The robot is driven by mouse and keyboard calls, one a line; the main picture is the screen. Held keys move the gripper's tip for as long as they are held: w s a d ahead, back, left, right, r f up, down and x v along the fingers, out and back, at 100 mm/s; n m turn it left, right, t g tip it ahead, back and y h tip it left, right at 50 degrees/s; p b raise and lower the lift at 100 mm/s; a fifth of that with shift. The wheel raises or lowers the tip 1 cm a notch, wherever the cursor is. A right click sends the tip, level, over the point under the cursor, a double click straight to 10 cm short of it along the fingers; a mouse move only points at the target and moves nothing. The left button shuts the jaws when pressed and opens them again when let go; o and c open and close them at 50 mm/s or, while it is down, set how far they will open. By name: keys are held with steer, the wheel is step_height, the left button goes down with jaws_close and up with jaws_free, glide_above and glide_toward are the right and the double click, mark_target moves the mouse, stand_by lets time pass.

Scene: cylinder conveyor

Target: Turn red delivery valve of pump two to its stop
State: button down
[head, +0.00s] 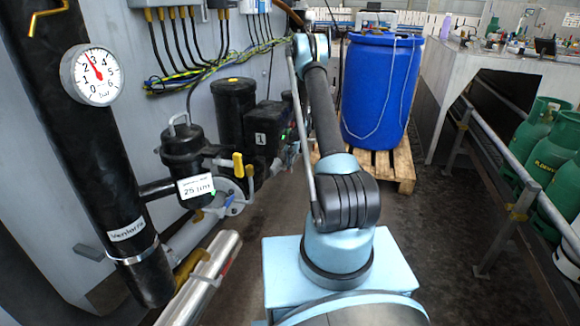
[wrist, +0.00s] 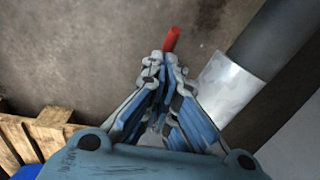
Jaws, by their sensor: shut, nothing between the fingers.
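In the wrist view a small red piece (wrist: 172,39), which looks like the end of a valve handle, shows just beyond my fingertips. Its lower end meets the tips in the picture; I cannot tell whether they touch it. The rest of the valve is hidden or out of view. My gripper (wrist: 165,68) is shut and empty, its fingers close together. In the head view a dark pump unit (head: 262,132) with a small number label stands against the wall, left of my arm. The number is too small to read surely, and no red handle shows there.
A dark pipe (wrist: 274,40) with a pale sleeve (wrist: 224,90) runs right of my gripper. A wooden pallet (head: 405,166) bears a blue drum (head: 378,90). A filter housing (head: 182,150) with yellow handles is at left. Green cylinders (head: 537,140) stand at right, past a railing.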

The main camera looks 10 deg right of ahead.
mark_target(288, 171)
steer(key=r, duration=0.1)
steer(key=w+d+r, duration=0.1)
steer(key=r, duration=0.1)
steer(key=shift+w+d+r, duration=0.2)
steer(key=shift+w+r, duration=0.05)
steer(key=shift+r, duration=0.1)
steer(key=c, duration=2.4)
jaws_free()
steer(key=r, duration=0.3)
steer(key=s+r, duration=0.1)
steer(key=r, duration=0.5)
steer(key=shift+s+d, duration=0.1)
steer(key=shift+s, duration=0.05)
steer(key=c, duration=1.9)
jaws_free()
steer(key=shift+d+r, duration=0.1)
steer(key=o, duration=0.3)
steer(key=shift+d+y, duration=0.3)
steer(key=s+d+f+m+y, duration=0.2)
steer(key=d+f+m+y, duration=0.1)
steer(key=d+y, duration=0.3)
steer(key=x, duration=1.7)
steer(key=shift+s+d+f, duration=0.15)
steer(key=shift+s+f, duration=0.05)
steer(key=shift+s, duration=0.1)
steer(key=shift+c, duration=0.5)
jaws_close()
